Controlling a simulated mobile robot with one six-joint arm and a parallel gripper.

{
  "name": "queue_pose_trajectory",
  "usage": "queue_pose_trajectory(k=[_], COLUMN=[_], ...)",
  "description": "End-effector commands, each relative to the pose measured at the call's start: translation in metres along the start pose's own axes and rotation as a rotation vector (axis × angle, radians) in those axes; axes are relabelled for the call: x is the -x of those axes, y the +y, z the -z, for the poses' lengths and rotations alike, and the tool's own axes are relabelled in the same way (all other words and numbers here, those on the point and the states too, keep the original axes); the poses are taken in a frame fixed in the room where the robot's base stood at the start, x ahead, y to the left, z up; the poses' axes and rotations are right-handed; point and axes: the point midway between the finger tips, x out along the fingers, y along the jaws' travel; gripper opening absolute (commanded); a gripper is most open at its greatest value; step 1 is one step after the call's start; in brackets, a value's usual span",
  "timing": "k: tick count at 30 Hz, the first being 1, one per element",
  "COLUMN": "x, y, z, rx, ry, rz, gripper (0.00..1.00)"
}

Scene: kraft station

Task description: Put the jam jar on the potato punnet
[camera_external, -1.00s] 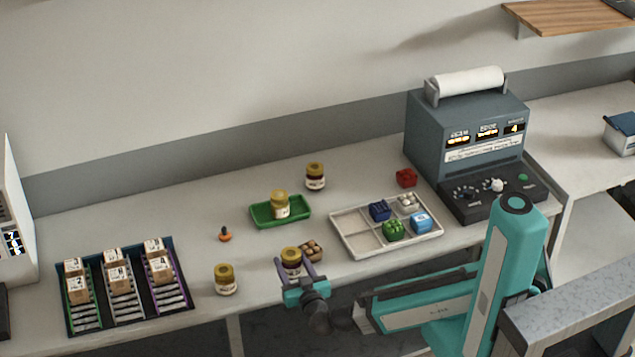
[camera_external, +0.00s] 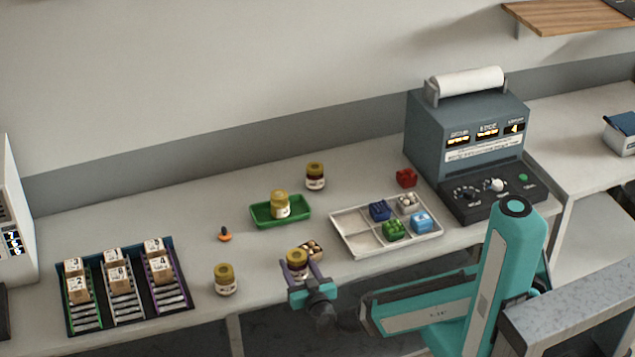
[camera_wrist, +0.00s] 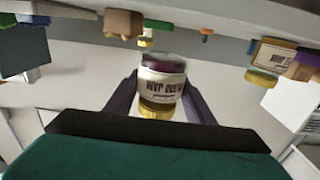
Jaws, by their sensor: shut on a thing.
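My gripper (camera_external: 298,268) is shut on a jam jar (camera_external: 297,257) with a yellow lid, dark red contents and a white label. In the wrist view the jar (camera_wrist: 163,85) sits between the two dark fingers (camera_wrist: 162,98), with its lid towards the bottom of the picture. The potato punnet (camera_external: 314,248), a small brown box with round potatoes, stands on the table just behind and right of the held jar, which partly hides it. In the wrist view the brown punnet (camera_wrist: 123,23) shows at the top left. I cannot tell whether jar and punnet touch.
Other jars stand at the left (camera_external: 226,280), at the back (camera_external: 316,177) and in a green tray (camera_external: 262,216). A white divided tray (camera_external: 352,240) holds several punnets. A red punnet (camera_external: 406,177) stands near the grey machine (camera_external: 465,125). A crate rack (camera_external: 175,248) is at the left.

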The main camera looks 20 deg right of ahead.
Motion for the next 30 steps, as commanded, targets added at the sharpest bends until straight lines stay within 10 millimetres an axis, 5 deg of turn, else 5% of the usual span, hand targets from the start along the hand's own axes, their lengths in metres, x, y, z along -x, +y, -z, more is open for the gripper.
queue_pose_trajectory(k=[11,30], x=[-0.009,-0.084], y=[0.002,0.053], z=[0.004,0.064], rx=[-0.002,-0.004], ry=[0.002,0.003], rz=[-0.022,-0.177], gripper=[0.16,0.16])
